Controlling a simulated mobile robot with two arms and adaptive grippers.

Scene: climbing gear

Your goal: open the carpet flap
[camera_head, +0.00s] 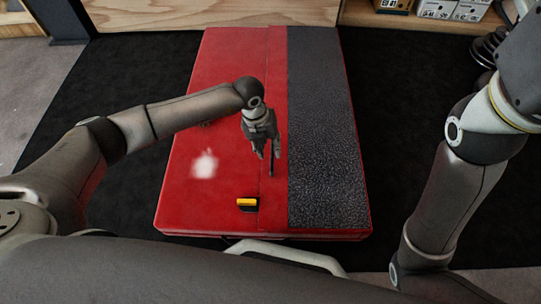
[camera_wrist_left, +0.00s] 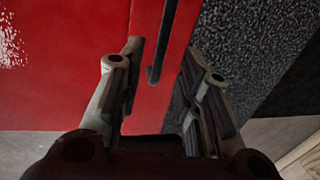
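A red crash pad (camera_head: 225,100) lies flat on the floor in the head view, with a dark grey carpet flap (camera_head: 322,130) along its right side. The carpet lies flat. In the wrist view, the grey carpet (camera_wrist_left: 240,50) is at the right and the red surface (camera_wrist_left: 60,70) at the left. My left gripper (camera_head: 267,152) is over the pad, just left of the carpet's edge. It is open, its fingers (camera_wrist_left: 158,85) apart around a thin black bar or strap (camera_wrist_left: 167,30). I cannot tell whether they touch it. My right gripper is out of view.
A yellow and black piece (camera_head: 247,203) sits near the pad's front edge. A black mat (camera_head: 120,75) surrounds the pad. Wooden shelving with boxes (camera_head: 437,9) stands at the back right, and dark round weights (camera_head: 487,47) lie at the right.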

